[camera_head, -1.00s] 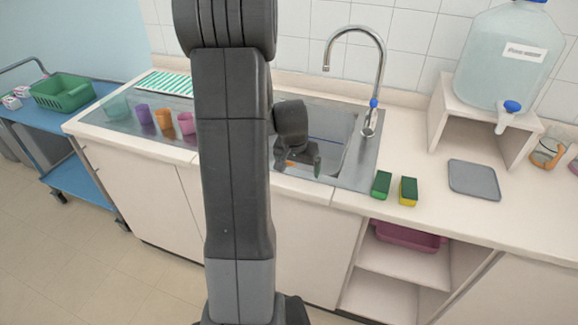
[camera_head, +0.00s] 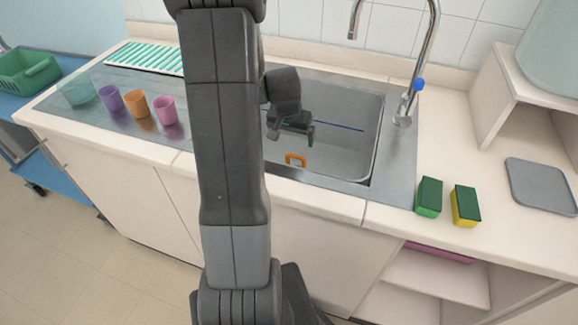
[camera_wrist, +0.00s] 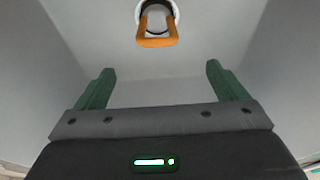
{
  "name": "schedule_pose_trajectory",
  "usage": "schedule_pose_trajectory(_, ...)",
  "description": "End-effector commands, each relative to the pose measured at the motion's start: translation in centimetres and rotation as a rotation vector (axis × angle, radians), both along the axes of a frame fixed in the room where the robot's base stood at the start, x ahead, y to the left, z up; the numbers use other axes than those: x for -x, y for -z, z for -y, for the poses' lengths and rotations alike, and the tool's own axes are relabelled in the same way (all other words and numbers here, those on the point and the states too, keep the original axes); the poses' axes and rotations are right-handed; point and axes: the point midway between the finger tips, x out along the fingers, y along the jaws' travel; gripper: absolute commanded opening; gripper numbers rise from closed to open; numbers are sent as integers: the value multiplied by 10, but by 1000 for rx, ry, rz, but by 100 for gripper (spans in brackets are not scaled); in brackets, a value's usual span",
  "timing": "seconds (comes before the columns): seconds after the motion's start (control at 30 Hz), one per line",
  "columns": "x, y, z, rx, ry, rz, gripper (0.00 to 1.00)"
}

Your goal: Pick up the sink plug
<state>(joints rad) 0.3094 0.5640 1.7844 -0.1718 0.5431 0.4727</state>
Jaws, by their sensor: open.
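The sink plug (camera_wrist: 157,42) shows in the wrist view as an orange loop handle over a round pale and dark disc, on the sink floor near the top of the picture. In the head view the orange handle of the plug (camera_head: 295,159) shows low in the basin, below my gripper. My gripper (camera_wrist: 155,80) has its two green fingers spread wide with nothing between them. In the head view my gripper (camera_head: 290,138) hangs over the sink basin (camera_head: 345,150), apart from the plug. My arm hides the left part of the basin.
The basin walls (camera_wrist: 70,50) rise close on both sides of the fingers. A tap (camera_head: 425,50) stands at the back right. Two sponges (camera_head: 429,197) (camera_head: 466,206) lie right of the sink. Several cups (camera_head: 138,105) stand on the drainboard at left.

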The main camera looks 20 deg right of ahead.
Motion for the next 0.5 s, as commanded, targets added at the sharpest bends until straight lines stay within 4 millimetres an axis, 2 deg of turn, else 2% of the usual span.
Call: schedule_pose_trajectory(0.5, -15, 72, 12, 0, 1, -4, 92)
